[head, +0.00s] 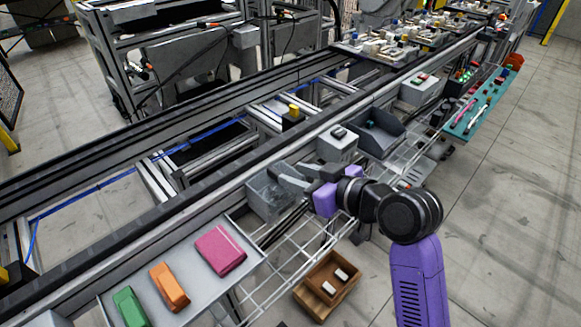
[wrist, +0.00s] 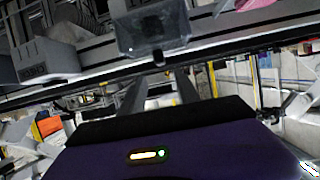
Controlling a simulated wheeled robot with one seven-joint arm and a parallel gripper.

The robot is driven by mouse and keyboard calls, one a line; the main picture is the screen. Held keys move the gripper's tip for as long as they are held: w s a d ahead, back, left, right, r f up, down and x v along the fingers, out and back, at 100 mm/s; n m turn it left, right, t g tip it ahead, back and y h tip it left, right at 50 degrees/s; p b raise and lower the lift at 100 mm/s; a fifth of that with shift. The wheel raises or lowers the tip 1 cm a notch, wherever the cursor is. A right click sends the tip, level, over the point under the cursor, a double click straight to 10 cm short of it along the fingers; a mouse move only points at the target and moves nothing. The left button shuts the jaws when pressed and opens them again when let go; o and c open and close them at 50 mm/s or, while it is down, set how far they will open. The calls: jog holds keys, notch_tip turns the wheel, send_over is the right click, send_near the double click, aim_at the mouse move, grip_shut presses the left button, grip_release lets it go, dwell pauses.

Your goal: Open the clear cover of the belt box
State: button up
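The belt box (head: 268,200) is a small grey box with a see-through cover, beside the conveyor rail in the middle of the head view. In the wrist view its translucent cover (wrist: 152,32) faces me at the top, with a small dark knob (wrist: 158,58) at its lower edge. The cover looks shut. My gripper (head: 280,177) is at the right side of the box in the head view, its fingers overlapping the box's outline. In the wrist view the two fingers (wrist: 160,88) are apart with nothing between them. I cannot tell whether a finger touches the cover.
A grey button box (head: 337,145) and a dark open bin (head: 380,132) stand farther along the rail. A tray (head: 205,285) with pink, orange and green blocks lies at the near left. A wire rack (head: 300,258) is below my gripper, with a wooden crate (head: 318,303) on the floor.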

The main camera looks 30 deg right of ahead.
aim_at(277, 171)
jog(key=x, duration=0.7)
jog(key=shift+w+a+f, duration=0.2)
jog(key=shift+f, duration=0.25)
grip_shut()
dwell(1.1)
